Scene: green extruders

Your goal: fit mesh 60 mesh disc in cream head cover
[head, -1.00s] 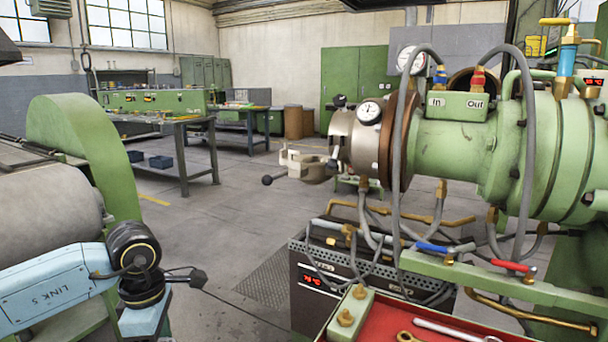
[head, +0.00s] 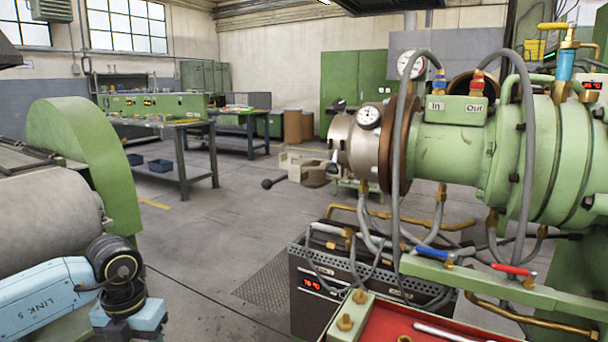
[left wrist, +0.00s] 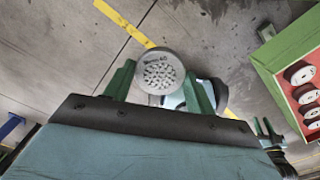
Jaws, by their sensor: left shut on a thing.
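A round grey disc (left wrist: 160,72) with many holes and "Mesh 60" lettering on its rim is in the left wrist view. My left gripper (left wrist: 160,88) is shut on it, with a green finger on each side. In the head view only the bent part of my left arm shows at lower left; its gripper and the disc are out of sight there. The cream head cover (head: 312,170) is at the left end of the extruder, beside the steel head (head: 354,143). A small green and dark shape (left wrist: 270,135) at lower right may be my right gripper.
A red-lined green tray (head: 385,322) holding tools is at lower front. A green box with several round parts (left wrist: 268,62) is at right in the wrist view. Hoses hang around the green extruder barrel (head: 455,155). A green machine with a grey roller (head: 50,208) stands left.

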